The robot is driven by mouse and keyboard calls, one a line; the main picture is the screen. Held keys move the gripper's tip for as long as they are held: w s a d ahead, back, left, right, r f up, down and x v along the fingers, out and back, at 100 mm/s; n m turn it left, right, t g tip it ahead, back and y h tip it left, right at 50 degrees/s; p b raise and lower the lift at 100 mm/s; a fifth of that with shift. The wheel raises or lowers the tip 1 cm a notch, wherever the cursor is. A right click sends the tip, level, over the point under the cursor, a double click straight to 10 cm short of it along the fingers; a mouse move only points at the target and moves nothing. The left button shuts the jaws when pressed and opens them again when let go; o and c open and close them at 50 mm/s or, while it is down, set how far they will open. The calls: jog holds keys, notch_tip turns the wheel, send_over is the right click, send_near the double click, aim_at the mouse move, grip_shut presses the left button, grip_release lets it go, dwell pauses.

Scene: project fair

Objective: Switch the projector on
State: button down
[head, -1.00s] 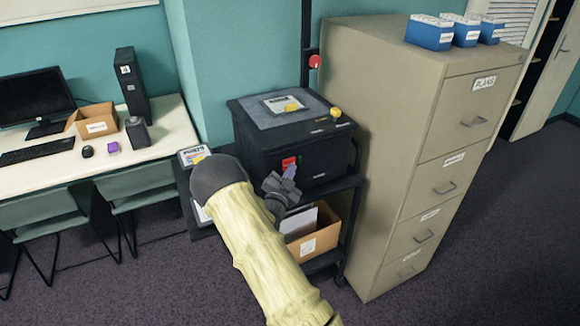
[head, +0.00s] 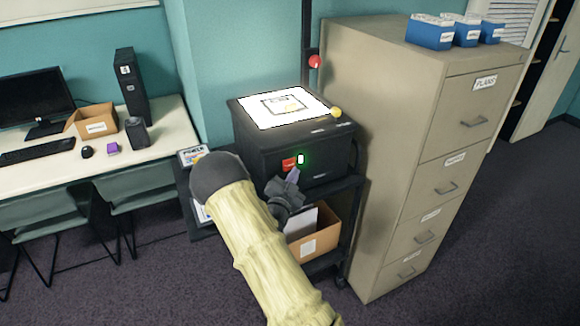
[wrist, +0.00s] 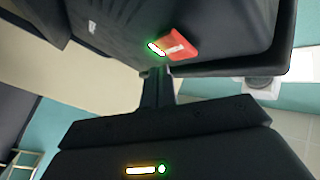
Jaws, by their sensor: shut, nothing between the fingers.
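The projector (head: 330,165) is a black box on a dark cart, and its flat top plate (head: 284,108) glows bright white with a small framed sheet on it. On its front is a red switch (head: 289,163) beside a lit green lamp (head: 300,159). The red switch (wrist: 178,44) and lit lamp (wrist: 156,48) also show in the wrist view, just beyond my fingers. My gripper (head: 293,175) is shut and empty, just below the switch in the head view; I cannot tell whether it touches the switch. My arm hides part of the cart.
A cardboard box (head: 328,238) with papers sits on the cart's lower shelf. A tall beige cabinet (head: 385,125) stands close on the right. A desk (head: 170,140) with a monitor and keyboard is on the left. A yellow knob (head: 336,112) is at the projector's corner.

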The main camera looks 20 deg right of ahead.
jog(key=s+b, duration=0.1)
jog(key=s, duration=0.4)
dwell(0.3)
